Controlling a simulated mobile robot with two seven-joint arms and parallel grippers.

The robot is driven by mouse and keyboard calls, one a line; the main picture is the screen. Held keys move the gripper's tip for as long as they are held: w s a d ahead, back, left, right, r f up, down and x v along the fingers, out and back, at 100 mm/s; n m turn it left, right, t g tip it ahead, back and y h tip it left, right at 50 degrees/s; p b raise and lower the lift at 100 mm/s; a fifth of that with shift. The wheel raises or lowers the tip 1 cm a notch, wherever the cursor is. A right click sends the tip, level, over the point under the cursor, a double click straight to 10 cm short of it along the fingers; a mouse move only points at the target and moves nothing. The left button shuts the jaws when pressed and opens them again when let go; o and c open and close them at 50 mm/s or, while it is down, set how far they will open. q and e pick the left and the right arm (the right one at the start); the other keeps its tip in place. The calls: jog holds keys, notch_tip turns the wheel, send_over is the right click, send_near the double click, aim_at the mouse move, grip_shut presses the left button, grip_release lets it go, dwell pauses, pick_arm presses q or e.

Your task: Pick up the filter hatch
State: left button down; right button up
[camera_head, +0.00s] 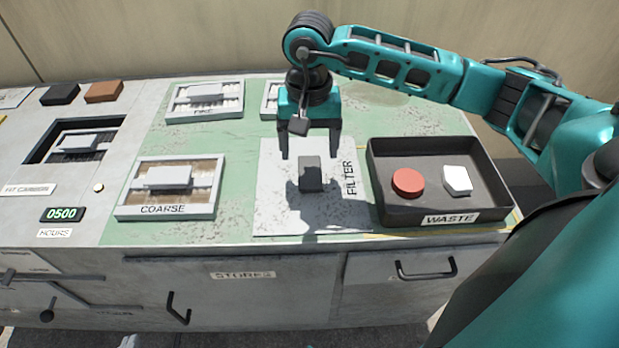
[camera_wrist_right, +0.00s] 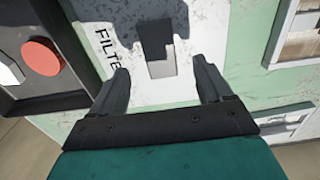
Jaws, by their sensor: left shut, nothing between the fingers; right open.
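The filter hatch (camera_head: 277,213) is a pale, worn flat panel marked FILTER, lying on the green worktop, with a dark grey block handle (camera_head: 311,174) standing at its middle. My right gripper (camera_head: 309,154) is open and empty, pointing down over the hatch just behind and above the handle in the head view. In the right wrist view, the handle (camera_wrist_right: 161,67) shows between and beyond the two spread fingers (camera_wrist_right: 160,78), apart from both. The gripper's shadow falls across the panel.
A dark waste tray (camera_head: 440,211) holding a red disc (camera_head: 407,181) and a white block (camera_head: 457,181) stands right of the hatch. A coarse filter frame (camera_head: 140,208) lies to the left, with a fine filter frame (camera_head: 178,113) behind it. Another frame (camera_head: 268,112) is partly hidden by my gripper.

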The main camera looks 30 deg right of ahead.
aim_at(309, 171)
notch_tip(309, 171, down, 6)
jog(key=shift+r+b, duration=0.1)
jog(key=shift+b, duration=0.2)
jog(key=c, duration=1.3)
jog(key=shift+c, duration=0.6)
jog(key=shift+r, duration=0.15)
